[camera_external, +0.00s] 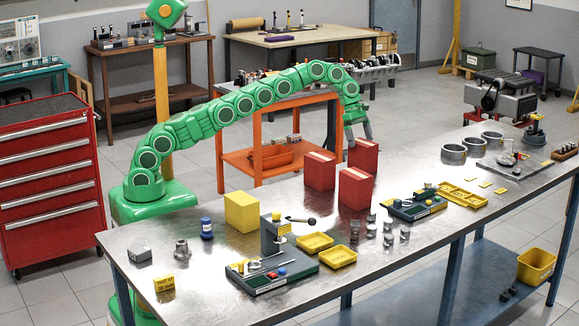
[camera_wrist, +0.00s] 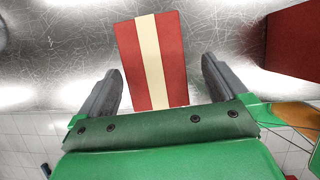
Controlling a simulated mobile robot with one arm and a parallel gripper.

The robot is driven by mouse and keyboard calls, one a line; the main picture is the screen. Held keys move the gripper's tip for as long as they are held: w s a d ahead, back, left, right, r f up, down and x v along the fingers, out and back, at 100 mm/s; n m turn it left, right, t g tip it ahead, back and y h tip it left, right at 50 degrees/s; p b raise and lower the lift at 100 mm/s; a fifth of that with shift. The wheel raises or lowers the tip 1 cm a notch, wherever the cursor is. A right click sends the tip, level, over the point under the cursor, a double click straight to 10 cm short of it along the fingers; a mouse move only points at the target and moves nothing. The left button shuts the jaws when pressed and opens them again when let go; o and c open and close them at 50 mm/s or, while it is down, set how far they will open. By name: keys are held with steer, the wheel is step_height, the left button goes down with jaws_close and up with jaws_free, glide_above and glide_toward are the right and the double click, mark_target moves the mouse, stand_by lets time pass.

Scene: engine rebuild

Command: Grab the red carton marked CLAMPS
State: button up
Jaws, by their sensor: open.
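Three red cartons stand on the steel workbench in the external view: a left one (camera_external: 319,172), a front one (camera_external: 355,190) and a rear right one (camera_external: 364,158). No CLAMPS lettering can be read on any of them, so I cannot tell which is marked. My gripper (camera_external: 359,140) points down over the rear right carton. In the wrist view, a red carton (camera_wrist: 129,62) with a cream stripe lies between the fingers of my open gripper (camera_wrist: 163,70). The fingers appear apart from it. Another red carton (camera_wrist: 296,42) shows at the right edge.
The workbench (camera_external: 300,205) holds a yellow box (camera_external: 241,211) to the left and yellow trays (camera_external: 315,242) in front. Small metal parts (camera_external: 388,230) stand near the front carton. A dark green tray (camera_external: 416,208) lies to the right. The cartons stand close together.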

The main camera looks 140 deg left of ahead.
mark_target(361, 141)
steer(key=shift+w+a+f, duration=0.1)
steer(key=shift+a+f, duration=0.1)
steer(key=shift+f, duration=0.55)
steer(key=shift+w+a+f, duration=0.1)
steer(key=shift+a+f, duration=0.05)
steer(key=shift+f, duration=0.55)
steer(key=shift+x, duration=1.1)
steer(key=shift+w, duration=0.1)
steer(key=c, duration=1.2)
steer(key=shift+r, duration=1.35)
steer(key=shift+r, duration=0.1)
